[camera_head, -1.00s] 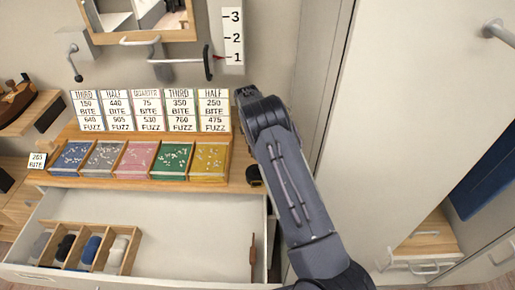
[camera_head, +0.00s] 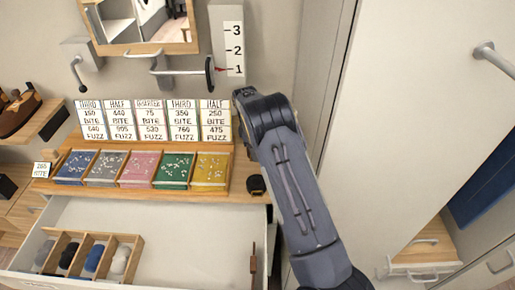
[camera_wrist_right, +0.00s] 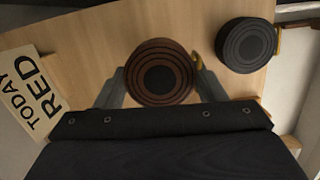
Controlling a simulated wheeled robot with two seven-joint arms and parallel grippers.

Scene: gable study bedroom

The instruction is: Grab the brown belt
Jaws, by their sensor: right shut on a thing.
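The brown belt (camera_wrist_right: 160,72) is rolled into a round coil with a dark centre. In the right wrist view it sits between the two grey fingers of my right gripper (camera_wrist_right: 160,88), which is shut on it. A wooden surface (camera_wrist_right: 105,40) lies behind it; I cannot tell whether the coil touches it. In the head view my right arm hides the brown belt and the right fingertips. A black coil (camera_wrist_right: 246,45) lies just right of the brown one, and shows in the head view beside my arm (camera_head: 256,185). My left gripper is not in view.
A "TODAY RED" card (camera_wrist_right: 30,88) lies left in the wrist view. In the head view, colored trays (camera_head: 141,168) with number cards stand on the desk. Below is an open drawer (camera_head: 190,245) with a wooden divider box (camera_head: 135,262). A tall white cabinet (camera_head: 400,120) stands right.

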